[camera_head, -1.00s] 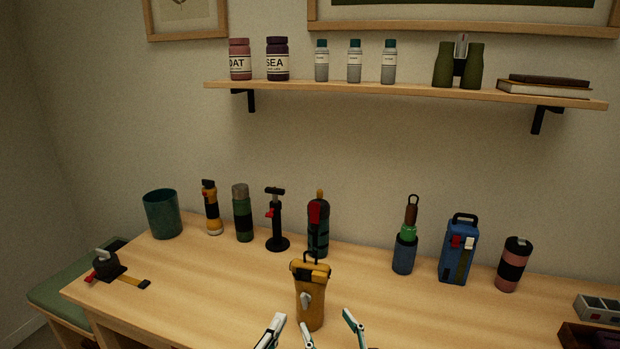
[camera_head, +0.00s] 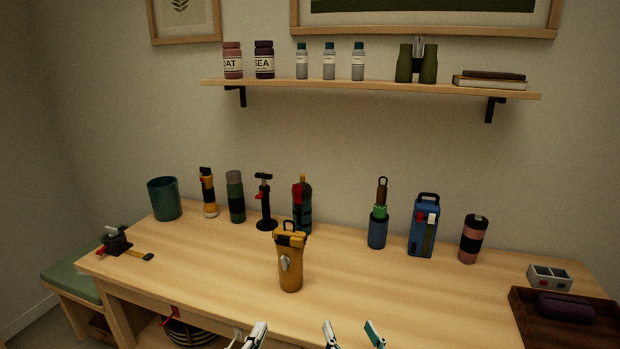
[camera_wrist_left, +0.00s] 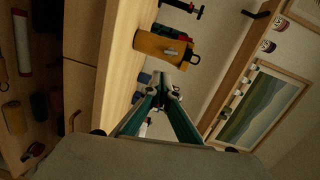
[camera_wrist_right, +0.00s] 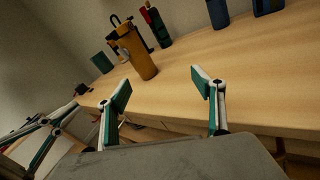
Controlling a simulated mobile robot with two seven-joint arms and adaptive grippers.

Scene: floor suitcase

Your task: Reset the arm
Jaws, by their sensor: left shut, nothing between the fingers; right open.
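My left gripper (camera_head: 255,336) shows at the bottom edge of the head view, in front of the table. In the left wrist view (camera_wrist_left: 162,90) its fingertips meet with nothing between them. My right gripper (camera_head: 352,334) is just right of it at the bottom edge. In the right wrist view (camera_wrist_right: 163,88) its fingers are wide apart and empty. Most of both arms is out of the head view. A mustard canister (camera_head: 290,266) with a black handle stands upright on the table, beyond both grippers and touching neither.
The wooden table (camera_head: 210,262) has a teal cup (camera_head: 164,199), a yellow flashlight (camera_head: 208,195), a blue box (camera_head: 424,228), a pink-black tumbler (camera_head: 473,240) and other upright items along the back. A dark tray (camera_head: 523,318) is at right. A wall shelf (camera_head: 370,88) is above. The table's front is mostly clear.

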